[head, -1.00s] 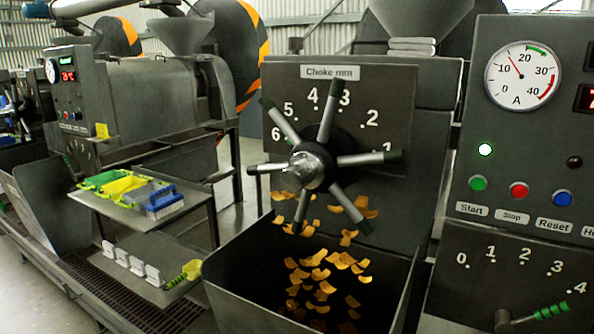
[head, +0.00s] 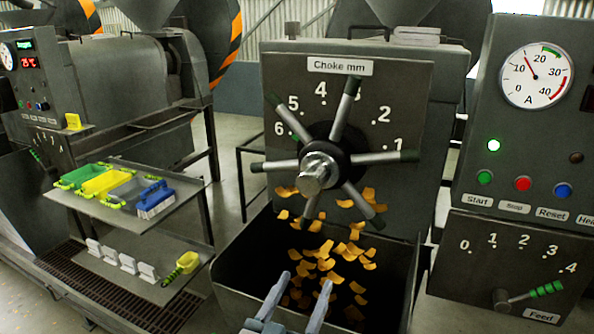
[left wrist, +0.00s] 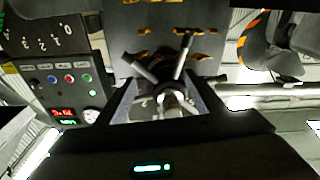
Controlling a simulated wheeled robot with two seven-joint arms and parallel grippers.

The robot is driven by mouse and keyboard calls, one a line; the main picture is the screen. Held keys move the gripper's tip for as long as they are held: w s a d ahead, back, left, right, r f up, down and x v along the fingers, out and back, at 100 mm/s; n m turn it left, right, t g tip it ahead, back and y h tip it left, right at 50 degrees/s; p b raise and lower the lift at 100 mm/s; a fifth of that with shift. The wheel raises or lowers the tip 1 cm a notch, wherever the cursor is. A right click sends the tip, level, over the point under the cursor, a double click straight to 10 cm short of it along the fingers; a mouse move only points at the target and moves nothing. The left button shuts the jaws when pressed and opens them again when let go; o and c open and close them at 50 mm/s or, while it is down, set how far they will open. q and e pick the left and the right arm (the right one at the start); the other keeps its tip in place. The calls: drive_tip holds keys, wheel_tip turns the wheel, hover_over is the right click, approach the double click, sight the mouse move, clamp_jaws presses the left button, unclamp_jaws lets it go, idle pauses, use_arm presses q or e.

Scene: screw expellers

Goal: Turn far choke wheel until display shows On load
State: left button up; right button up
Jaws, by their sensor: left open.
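A six-spoke choke wheel (head: 316,172) with a shiny hub and dark spoke tips stands on the machine in front, before a numbered plate labelled "Choke mm" (head: 340,66). My left gripper (head: 305,280) is open and empty, below the wheel and in front of the dark bin. In the left wrist view the wheel hub (left wrist: 171,98) appears between the fingers, still apart from them. A left-hand machine has a small green display (head: 24,45) with unreadable text and a red "75 °C" display (head: 29,62); its own choke wheel is not visible. My right gripper is not in view.
A control panel (head: 460,190) with a gauge (head: 536,75), a lit green lamp and buttons stands right. Below is a green feed handle (head: 540,291). A bin (head: 235,275) with orange flakes sits under the wheel. A shelf (head: 185,215) with trays and a blue tool stands left.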

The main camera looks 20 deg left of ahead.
sight(313, 180)
use_arm(q)
wheel_tip(313, 180, up, 11)
drive_tip(key=s+a+n+t+y, duration=0.1)
drive_tip(key=s+a+t, duration=0.1)
drive_tip(key=shift+s+a+f+t, duration=0.15)
drive_tip(key=shift+s+t, duration=0.05)
drive_tip(key=shift+t, duration=0.2)
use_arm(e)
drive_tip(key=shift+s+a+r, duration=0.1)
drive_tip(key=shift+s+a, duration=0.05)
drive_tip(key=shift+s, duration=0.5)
use_arm(q)
drive_tip(key=shift+w, duration=0.1)
drive_tip(key=p+x, duration=0.5)
drive_tip(key=x, duration=1.2)
drive_tip(key=shift+a+p, duration=0.1)
drive_tip(key=shift+p, duration=0.2)
drive_tip(key=shift+w, duration=0.1)
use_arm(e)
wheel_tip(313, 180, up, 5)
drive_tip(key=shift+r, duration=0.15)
use_arm(q)
drive_tip(key=c, duration=1.5)
